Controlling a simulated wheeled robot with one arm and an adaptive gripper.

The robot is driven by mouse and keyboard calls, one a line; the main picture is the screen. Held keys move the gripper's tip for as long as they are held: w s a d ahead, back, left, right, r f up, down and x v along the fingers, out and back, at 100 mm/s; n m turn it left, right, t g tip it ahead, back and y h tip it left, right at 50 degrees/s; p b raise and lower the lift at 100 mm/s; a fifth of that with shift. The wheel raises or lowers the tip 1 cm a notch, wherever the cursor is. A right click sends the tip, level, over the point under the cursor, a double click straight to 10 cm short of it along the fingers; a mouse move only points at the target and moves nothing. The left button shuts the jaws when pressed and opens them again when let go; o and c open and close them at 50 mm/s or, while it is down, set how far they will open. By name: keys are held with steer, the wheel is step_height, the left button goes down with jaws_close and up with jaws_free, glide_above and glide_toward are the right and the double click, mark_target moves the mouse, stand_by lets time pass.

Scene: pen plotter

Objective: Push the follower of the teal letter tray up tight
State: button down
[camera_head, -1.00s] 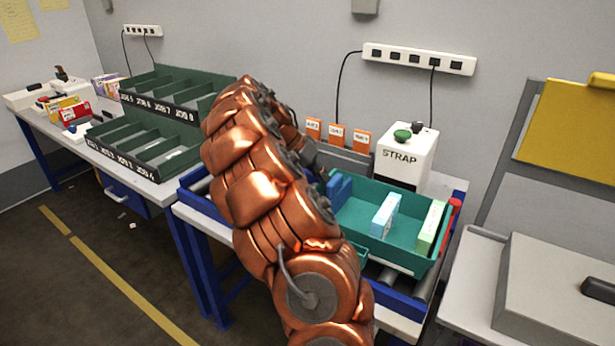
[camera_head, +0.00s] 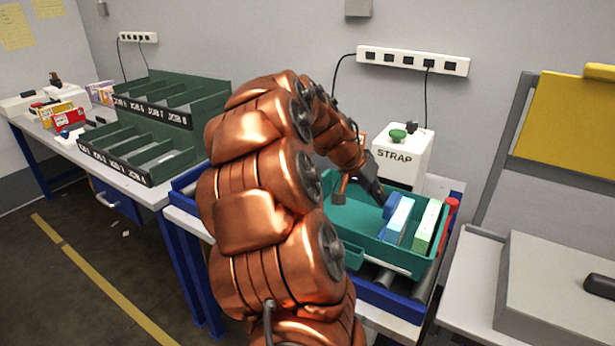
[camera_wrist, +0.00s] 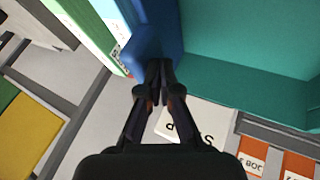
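The teal letter tray (camera_head: 352,222) stands on the roller bench. Its blue follower (camera_head: 391,205) stands in the right half, beside a light blue and white box (camera_head: 400,222); a pale green box (camera_head: 428,226) stands further right. A narrow teal gap shows between the boxes. In the wrist view, the follower (camera_wrist: 160,28) lies beside the white and green items. My gripper (camera_wrist: 159,66) has its fingertips together at the follower's near end, seemingly touching it. In the head view, my gripper (camera_head: 382,198) reaches in from behind, its fingertips partly hidden. The tray's left part is empty.
A white STRAP machine (camera_head: 402,155) with a green button stands behind the tray. Orange job cards (camera_wrist: 252,160) are close by in the wrist view. A red-ended roller bar (camera_head: 450,212) is at the tray's right. Dark green sorting racks (camera_head: 150,120) stand left.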

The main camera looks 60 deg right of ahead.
steer(key=shift+s, duration=1.3)
